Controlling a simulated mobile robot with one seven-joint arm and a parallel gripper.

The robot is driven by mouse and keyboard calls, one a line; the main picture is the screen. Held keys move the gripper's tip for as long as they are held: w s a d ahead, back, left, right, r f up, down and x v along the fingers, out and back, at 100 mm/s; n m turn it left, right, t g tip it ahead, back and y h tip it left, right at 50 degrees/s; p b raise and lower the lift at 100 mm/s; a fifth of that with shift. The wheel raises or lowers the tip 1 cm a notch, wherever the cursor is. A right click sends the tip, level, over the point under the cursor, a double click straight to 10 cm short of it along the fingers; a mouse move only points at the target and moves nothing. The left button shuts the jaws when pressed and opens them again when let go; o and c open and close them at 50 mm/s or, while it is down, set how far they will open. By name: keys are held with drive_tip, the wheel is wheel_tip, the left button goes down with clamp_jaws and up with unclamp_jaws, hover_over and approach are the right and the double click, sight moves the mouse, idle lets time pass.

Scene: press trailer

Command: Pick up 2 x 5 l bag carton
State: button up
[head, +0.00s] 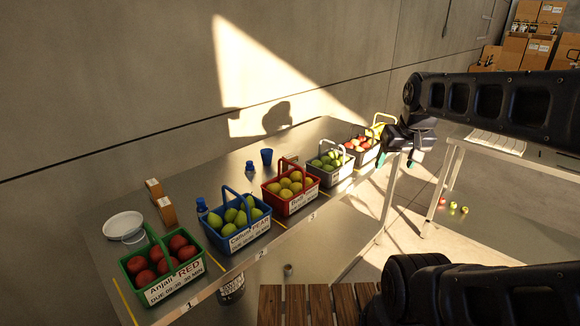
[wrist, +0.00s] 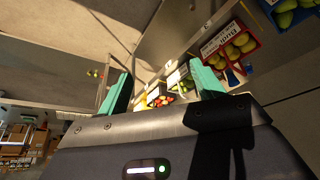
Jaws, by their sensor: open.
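Brown cartons (head: 527,52) stand stacked at the far back right of the head view. Cartons also show at the lower left of the wrist view (wrist: 22,138). Two small orange-brown boxes (head: 166,211) stand on the table at left. No label reading 2 x 5 l can be made out, so I cannot tell which is the bag carton. My gripper (head: 398,159) is open and empty, in the air by the far end of the table, well apart from the cartons. Its teal fingertips are spread in the wrist view (wrist: 163,85).
A steel table (head: 330,215) along the wall holds a row of fruit baskets, including a green one (head: 160,267) with red apples. A white plate (head: 123,225) and a blue cup (head: 266,157) stand there too. Another table frame (head: 447,185) is at right. A slatted wooden surface (head: 307,305) is in front.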

drive_tip(key=w+r+n, duration=0.2)
drive_tip(key=w+n, duration=0.1)
drive_tip(key=w, duration=0.4)
drive_tip(key=n+g+h, duration=0.2)
drive_tip(key=n+h, duration=0.1)
drive_tip(key=n, duration=1.9)
hover_over(289, 156)
drive_tip(key=s+a, duration=0.2)
drive_tip(key=f, duration=1.9)
drive_tip(key=shift+s+d+f, duration=0.2)
drive_tip(key=shift+d+f, duration=0.05)
drive_tip(key=shift+f, duration=0.15)
drive_tip(key=shift+w+f+n+h, duration=0.15)
drive_tip(key=shift+f+n+h, duration=0.15)
drive_tip(key=shift+f, duration=0.15)
drive_tip(key=x, duration=0.4)
drive_tip(key=shift+w+d+f, duration=0.1)
drive_tip(key=shift+f, duration=0.3)
drive_tip(key=shift+a+x, duration=0.15)
drive_tip(key=shift+x, duration=1.15)
drive_tip(key=shift+a+x, duration=0.1)
drive_tip(key=shift+x, duration=1.2)
drive_tip(key=shift+w, duration=0.1)
drive_tip(key=c, duration=1.2)
